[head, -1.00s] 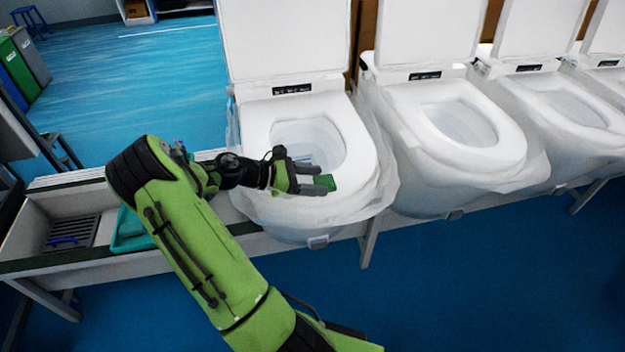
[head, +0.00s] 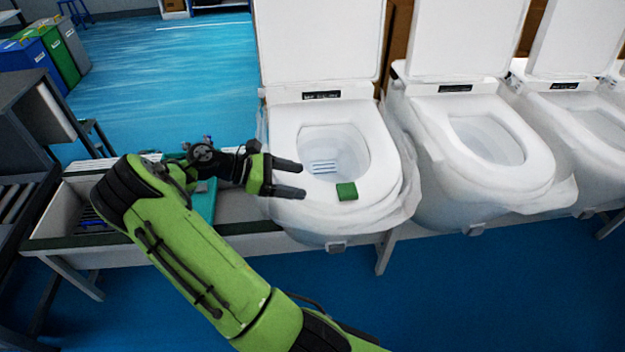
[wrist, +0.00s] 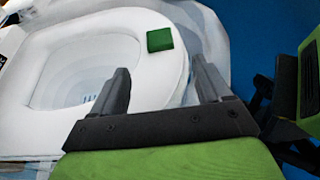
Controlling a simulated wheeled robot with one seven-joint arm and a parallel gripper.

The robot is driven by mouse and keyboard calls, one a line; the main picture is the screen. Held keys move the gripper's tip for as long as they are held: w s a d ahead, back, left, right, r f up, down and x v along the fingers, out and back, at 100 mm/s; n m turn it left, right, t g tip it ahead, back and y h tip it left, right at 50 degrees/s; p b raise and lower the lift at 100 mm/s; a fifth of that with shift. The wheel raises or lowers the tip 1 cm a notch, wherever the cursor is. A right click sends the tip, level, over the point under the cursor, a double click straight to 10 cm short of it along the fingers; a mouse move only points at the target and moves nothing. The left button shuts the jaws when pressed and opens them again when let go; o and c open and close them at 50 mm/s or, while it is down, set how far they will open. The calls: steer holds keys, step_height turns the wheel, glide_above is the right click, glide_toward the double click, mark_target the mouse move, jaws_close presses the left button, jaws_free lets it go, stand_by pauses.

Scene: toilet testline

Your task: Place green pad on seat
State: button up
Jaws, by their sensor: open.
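The green pad (head: 346,191) lies on the front rim of the white seat (head: 385,150) of the nearest toilet. In the wrist view the pad (wrist: 160,39) rests flat on the seat rim (wrist: 150,85), beyond my fingertips. My gripper (head: 300,180) is open and empty, left of the pad and apart from it, over the left front of the seat. The wrist view shows its two dark fingers (wrist: 160,78) spread apart with nothing between them.
More wrapped toilets (head: 490,140) with raised lids stand in a row to the right. A teal tray (head: 203,205) lies on the bench at left. Coloured bins (head: 58,55) stand at the back left. Blue floor is clear in front.

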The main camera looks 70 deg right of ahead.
steer(key=w+a+r+m+t+y, duration=0.25)
steer(key=a+t, duration=0.25)
steer(key=a, duration=0.3)
steer(key=w+a+r+m+t+y, duration=0.1)
steer(key=w+a+r+m+t, duration=0.1)
steer(key=a+r+t, duration=0.35)
steer(key=s+a+r+t+y, duration=0.1)
steer(key=s+a+r+t, duration=0.1)
steer(key=a, duration=0.8)
steer(key=s+a+r+m+t+y, duration=0.1)
steer(key=s+a+t, duration=0.4)
steer(key=a, duration=0.5)
steer(key=shift+r+y, duration=0.5)
steer(key=shift+y, duration=0.15)
steer(key=shift+m, duration=0.25)
steer(key=shift+r, duration=0.1)
